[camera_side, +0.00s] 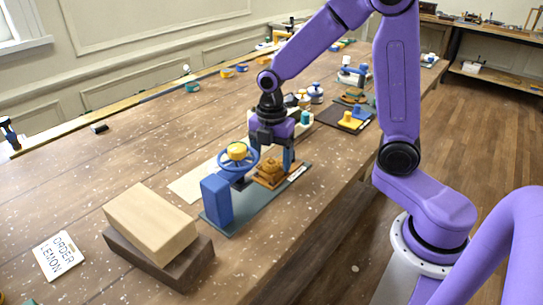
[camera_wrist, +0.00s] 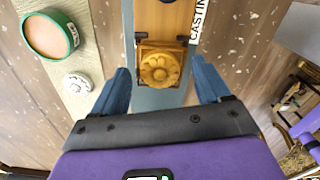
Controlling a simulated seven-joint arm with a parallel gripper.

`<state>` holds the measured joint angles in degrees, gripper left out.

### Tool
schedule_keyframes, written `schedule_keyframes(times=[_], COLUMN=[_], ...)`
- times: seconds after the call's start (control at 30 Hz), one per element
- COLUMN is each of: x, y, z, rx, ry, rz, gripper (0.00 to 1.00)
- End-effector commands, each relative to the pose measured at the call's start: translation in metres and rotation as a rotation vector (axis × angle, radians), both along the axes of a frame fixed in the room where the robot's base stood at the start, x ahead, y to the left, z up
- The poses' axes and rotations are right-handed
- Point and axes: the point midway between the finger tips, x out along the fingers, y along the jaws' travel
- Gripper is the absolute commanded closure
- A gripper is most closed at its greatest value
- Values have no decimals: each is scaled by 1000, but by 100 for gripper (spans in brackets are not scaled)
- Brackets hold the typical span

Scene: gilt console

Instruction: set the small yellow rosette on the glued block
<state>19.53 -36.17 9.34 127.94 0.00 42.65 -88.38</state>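In the wrist view a round golden-yellow flower rosette (camera_wrist: 160,69) sits on a square orange-brown block (camera_wrist: 144,57). In the side view that carved orange-brown stack (camera_side: 270,172) stands on the blue-grey board (camera_side: 245,212). My gripper (camera_wrist: 163,86) is open, with its blue fingers apart on either side of the stack and a gap on both sides. In the side view my gripper (camera_side: 284,160) hangs just over the stack and partly hides it. Brighter yellow pieces (camera_side: 350,119) lie on a dark tray (camera_side: 335,115) farther back. I cannot tell which piece is the named rosette.
Wooden blocks (camera_side: 150,222) lie at front left. A green-rimmed tin (camera_wrist: 50,36) and a white rosette (camera_wrist: 77,83) show in the wrist view.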

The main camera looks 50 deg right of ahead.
Motion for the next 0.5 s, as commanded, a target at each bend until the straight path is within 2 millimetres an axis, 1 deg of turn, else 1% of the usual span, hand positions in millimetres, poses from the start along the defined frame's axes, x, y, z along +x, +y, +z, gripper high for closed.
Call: schedule_keyframes(times=[0.27, 0.37, 0.5], x=[0, 1, 1], y=[0, 0, 0], z=[3, 11, 35], rx=[0, 1, 2], ry=[-1, -4, -6], rz=[0, 0, 1], gripper=[24, 24, 24])
